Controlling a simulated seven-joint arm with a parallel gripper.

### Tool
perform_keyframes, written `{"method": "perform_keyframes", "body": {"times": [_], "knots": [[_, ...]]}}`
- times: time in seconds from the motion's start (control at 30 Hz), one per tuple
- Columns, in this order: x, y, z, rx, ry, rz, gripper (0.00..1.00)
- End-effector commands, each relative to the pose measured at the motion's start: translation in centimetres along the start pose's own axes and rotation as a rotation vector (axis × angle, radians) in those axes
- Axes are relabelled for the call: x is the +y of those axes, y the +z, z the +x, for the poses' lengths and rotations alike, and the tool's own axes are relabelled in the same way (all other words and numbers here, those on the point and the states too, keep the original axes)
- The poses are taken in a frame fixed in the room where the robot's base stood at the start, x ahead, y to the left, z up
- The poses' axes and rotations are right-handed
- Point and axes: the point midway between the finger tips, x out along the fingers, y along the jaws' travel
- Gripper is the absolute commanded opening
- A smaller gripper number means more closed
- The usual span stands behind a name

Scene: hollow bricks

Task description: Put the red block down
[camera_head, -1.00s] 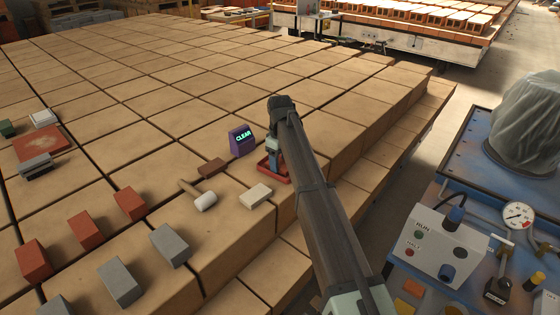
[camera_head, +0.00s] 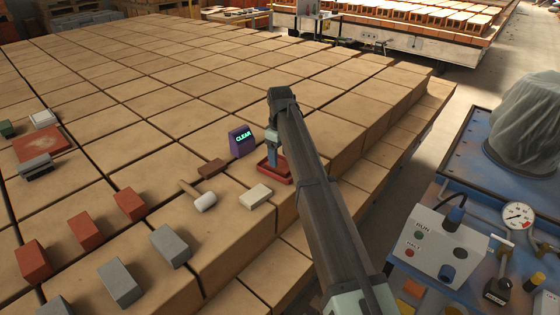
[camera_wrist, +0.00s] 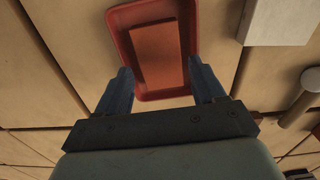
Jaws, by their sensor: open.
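The red block (camera_wrist: 158,52) lies inside a shallow red tray (camera_wrist: 117,40) in the wrist view, apart from the tray's side walls. My gripper (camera_wrist: 159,68) is open, its two blue fingers spread on either side of the block's near end, with nothing held. In the head view my gripper (camera_head: 272,157) is over the red tray (camera_head: 287,178), near the stack's right edge. The block inside the tray is not clearly visible there.
A purple display (camera_head: 241,141) reading CLEAR stands behind left of the tray. A brown block (camera_head: 212,168), a mallet (camera_head: 204,201) and a cream block (camera_head: 256,195) lie nearby. Several red and grey blocks stand at the front left. The stack steps down at right.

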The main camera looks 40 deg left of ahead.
Motion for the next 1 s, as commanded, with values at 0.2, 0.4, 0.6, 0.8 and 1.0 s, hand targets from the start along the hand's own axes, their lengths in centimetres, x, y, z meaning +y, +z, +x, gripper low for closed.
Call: {"method": "perform_keyframes", "body": {"times": [0.2,0.4,0.6,0.8,1.0], "knots": [[0.1,-0.1,-4.3,0.002,0.001,0.0,0.69],[0.1,-0.1,-7.3,0.001,0.001,0.0,0.69],[0.0,0.0,-8.8,0.0,-0.001,0.0,0.69],[0.0,0.0,-9.1,0.0,-0.001,0.0,0.69],[0.0,0.0,-9.1,0.0,-0.001,0.0,0.69]]}}
